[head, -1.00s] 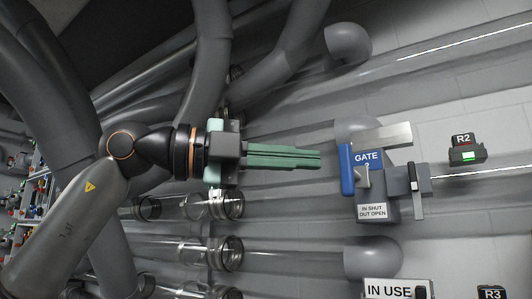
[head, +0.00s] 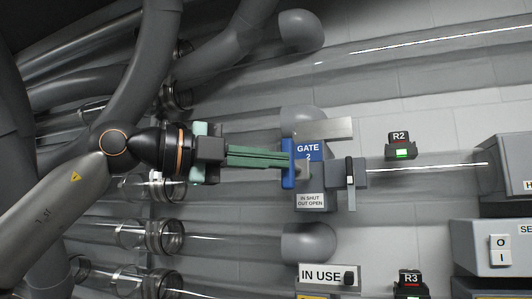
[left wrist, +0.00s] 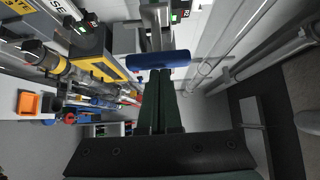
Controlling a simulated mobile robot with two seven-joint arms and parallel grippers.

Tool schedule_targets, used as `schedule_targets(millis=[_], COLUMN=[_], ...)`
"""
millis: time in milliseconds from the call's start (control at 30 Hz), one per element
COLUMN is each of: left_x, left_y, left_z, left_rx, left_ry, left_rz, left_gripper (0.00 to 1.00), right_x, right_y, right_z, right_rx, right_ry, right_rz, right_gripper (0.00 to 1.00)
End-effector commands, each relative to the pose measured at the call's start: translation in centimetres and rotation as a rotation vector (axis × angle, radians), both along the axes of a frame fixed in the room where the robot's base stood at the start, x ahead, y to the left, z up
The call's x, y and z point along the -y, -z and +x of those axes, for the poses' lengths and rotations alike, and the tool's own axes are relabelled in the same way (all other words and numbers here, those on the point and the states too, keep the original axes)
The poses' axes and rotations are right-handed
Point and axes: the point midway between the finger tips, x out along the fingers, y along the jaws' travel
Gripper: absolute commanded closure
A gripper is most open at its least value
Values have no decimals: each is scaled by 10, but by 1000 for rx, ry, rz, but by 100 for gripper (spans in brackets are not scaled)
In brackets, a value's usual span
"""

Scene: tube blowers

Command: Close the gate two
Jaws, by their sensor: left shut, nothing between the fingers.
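Gate two is a grey unit with a blue "GATE 2" label (head: 308,150) and a white "IN SHUT OUT OPEN" plate (head: 310,200). Its blue handle bar (head: 287,172) stands upright at the unit's left side, and a bare metal plate (head: 325,130) shows above. The handle also shows in the left wrist view (left wrist: 158,60), crosswise just beyond the fingers. My left gripper (head: 288,160) has its green fingers shut and empty, pointing right, with the tips at the handle. Whether they touch it I cannot tell. The fingers fill the middle of the left wrist view (left wrist: 163,72). My right gripper is not in view.
An R2 box (head: 400,145) with a green light is right of the gate. An "IN USE" sign (head: 322,275) and an R3 box (head: 410,284) are below. Clear tubes run across the wall. Grey boxes (head: 495,247) stand at the right edge.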

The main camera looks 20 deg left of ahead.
Motion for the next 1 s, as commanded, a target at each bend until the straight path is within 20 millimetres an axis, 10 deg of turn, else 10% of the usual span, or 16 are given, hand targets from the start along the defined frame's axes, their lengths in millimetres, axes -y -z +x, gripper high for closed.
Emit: schedule_targets(millis=[333,1000], left_x=[1,-3], left_y=[-4,-1], left_z=[77,86], left_rx=[-4,2], left_ry=[-6,-10], left_rz=[-3,-5], left_gripper=[100,100], right_x=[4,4], right_y=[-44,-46], right_z=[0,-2], right_rx=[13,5], right_ry=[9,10], right_rz=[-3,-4], right_gripper=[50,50])
